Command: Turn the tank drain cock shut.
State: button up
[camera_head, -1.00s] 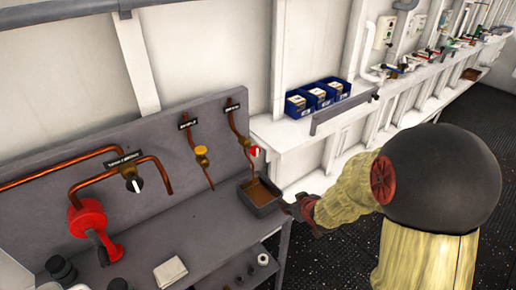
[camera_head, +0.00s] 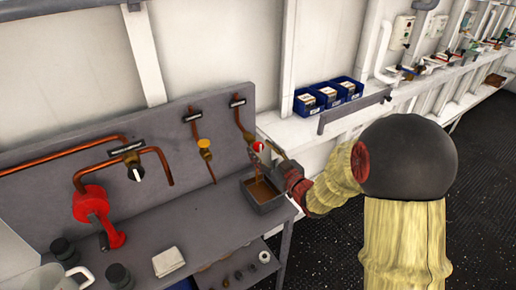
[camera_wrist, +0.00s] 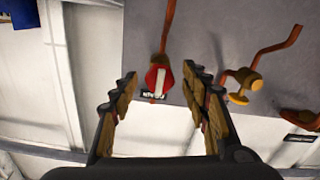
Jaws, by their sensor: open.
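A cock with a red handle and a white bar (camera_head: 259,146) sits on the right-hand copper pipe of the grey back panel, above a tray. In the wrist view the red handle (camera_wrist: 158,82) shows between my fingers, its white bar roughly in line with the pipe, with a small label beside it. My gripper (camera_wrist: 160,73) is open and empty, with a finger on either side of the handle in the picture; I see no contact. In the head view my gripper (camera_head: 277,162) is just right of the cock, partly hidden by my wrist.
A dark tray (camera_head: 270,207) with brown liquid stands below the cock. A yellow-handled valve (camera_head: 205,146) is to its left, and a black-and-white knob (camera_head: 136,174) farther left. Blue bins (camera_head: 331,95) stand on the white ledge. A folded cloth (camera_head: 168,262) lies on the bench.

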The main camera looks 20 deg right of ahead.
jog(key=shift+x, duration=1.35)
jog(key=shift+c, duration=0.8)
jog(key=c, duration=1)
